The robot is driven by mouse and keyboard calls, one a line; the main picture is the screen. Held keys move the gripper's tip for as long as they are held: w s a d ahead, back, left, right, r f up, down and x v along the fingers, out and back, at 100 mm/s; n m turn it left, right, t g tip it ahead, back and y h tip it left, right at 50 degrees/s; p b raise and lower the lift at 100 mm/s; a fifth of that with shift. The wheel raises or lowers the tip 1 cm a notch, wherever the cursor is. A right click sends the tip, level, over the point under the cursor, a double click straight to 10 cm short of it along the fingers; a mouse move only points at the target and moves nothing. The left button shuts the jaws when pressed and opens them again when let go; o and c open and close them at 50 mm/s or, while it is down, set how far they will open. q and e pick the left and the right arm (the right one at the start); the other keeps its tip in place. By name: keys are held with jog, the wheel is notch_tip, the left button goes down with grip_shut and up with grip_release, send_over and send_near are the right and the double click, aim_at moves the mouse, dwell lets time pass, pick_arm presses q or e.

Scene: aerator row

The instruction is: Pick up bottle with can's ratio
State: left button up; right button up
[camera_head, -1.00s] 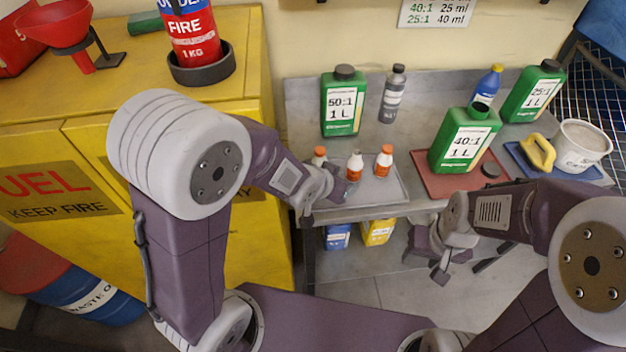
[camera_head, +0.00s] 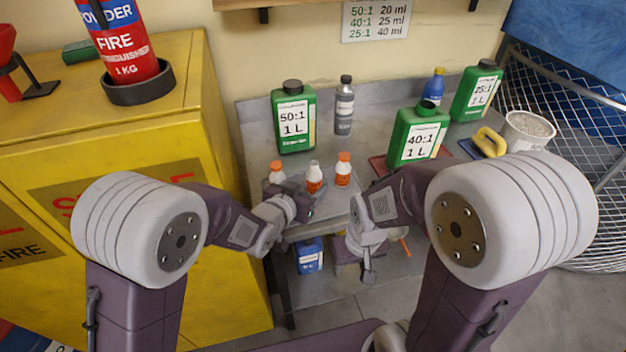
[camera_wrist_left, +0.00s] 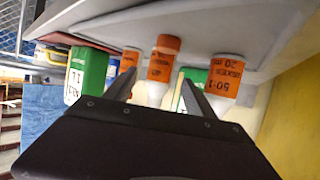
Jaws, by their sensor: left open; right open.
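Three small white bottles with orange labels stand in a row on a grey tray (camera_head: 352,203): left (camera_head: 277,174), middle (camera_head: 314,178) and right (camera_head: 343,170). In the upside-down left wrist view, the bottle on the right (camera_wrist_left: 223,80) reads 50:1; the middle bottle's label (camera_wrist_left: 160,66) is too small to read. My left gripper (camera_head: 302,203) is open at the tray's front edge. In its wrist view its fingers (camera_wrist_left: 158,84) straddle the line to the middle bottle; contact cannot be told. The uncapped green can (camera_head: 417,137) reads 40:1. My right gripper (camera_head: 366,266) is open, low before the bench.
Green cans marked 50:1 (camera_head: 294,120) and 25:1 (camera_head: 476,93) stand behind, with a grey bottle (camera_head: 344,106) and a blue one (camera_head: 434,86). A ratio chart (camera_head: 376,20) hangs above. A yellow cabinet (camera_head: 110,140) closes off the left. A blue jug (camera_head: 309,257) stands beneath the bench.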

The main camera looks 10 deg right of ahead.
aim_at(311, 181)
pick_arm(q)
jog(key=x, duration=0.5)
jog(key=shift+r, duration=0.15)
jog(key=c, duration=0.4)
grip_shut()
jog(key=shift+r, duration=0.1)
jog(key=shift+r+p, duration=0.8)
jog(key=shift+r, duration=4.1)
jog(key=shift+r, duration=0.1)
